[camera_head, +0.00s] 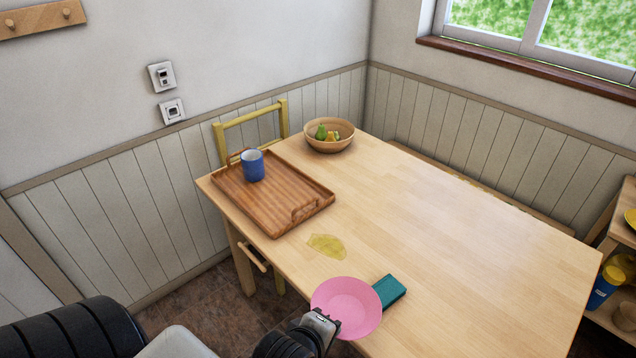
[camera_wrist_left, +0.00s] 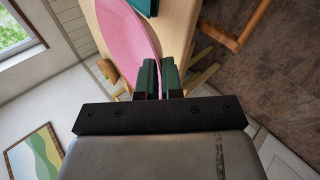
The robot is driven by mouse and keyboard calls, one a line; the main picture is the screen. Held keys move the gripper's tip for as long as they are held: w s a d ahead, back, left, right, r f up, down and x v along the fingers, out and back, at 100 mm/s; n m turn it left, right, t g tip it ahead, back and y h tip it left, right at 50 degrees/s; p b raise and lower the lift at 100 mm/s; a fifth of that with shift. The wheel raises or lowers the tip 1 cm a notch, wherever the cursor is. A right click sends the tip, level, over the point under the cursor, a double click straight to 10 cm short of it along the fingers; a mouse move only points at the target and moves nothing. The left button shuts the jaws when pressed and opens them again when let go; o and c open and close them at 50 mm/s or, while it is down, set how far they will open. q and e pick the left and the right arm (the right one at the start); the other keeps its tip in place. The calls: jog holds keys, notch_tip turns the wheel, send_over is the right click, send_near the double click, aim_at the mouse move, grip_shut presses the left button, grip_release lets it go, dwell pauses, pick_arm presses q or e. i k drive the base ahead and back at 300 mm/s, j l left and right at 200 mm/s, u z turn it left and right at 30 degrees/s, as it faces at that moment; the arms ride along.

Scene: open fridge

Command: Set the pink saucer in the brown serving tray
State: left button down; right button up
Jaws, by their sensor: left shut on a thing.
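The pink saucer (camera_head: 347,307) is held at its near edge by my left gripper (camera_head: 322,322), over the near left edge of the table. In the left wrist view the saucer (camera_wrist_left: 130,35) reaches into the jaws of my left gripper (camera_wrist_left: 158,78), which are shut on its rim. The brown serving tray (camera_head: 285,205) lies on the table's far left part, with a handle cutout at its near end. A blue mug (camera_head: 253,166) stands in the tray's far left part; the rest of the tray is bare. My right gripper is in neither view.
A teal box-like thing (camera_head: 390,290) lies on the table (camera_head: 440,230) just right of the saucer. A yellowish spill (camera_head: 327,246) is between saucer and tray. A wooden bowl of fruit (camera_head: 329,136) stands behind the tray. The table's right side is clear.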

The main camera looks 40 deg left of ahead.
aim_at(284, 200)
jog(key=j+z, duration=0.2)
jog(key=j, duration=0.25)
jog(key=j+z, duration=0.15)
jog(key=j, duration=0.35)
jog(key=k+j+z, duration=0.2)
jog(key=j, duration=0.25)
jog(key=j+z, duration=0.2)
jog(key=j, duration=0.3)
jog(key=k+j+z, duration=0.2)
jog(key=j, duration=0.2)
jog(key=k+j, duration=0.1)
jog(key=j, duration=0.35)
jog(key=k+j, duration=0.1)
jog(key=j, duration=0.3)
jog(key=k+j, duration=0.1)
jog(key=j, duration=0.35)
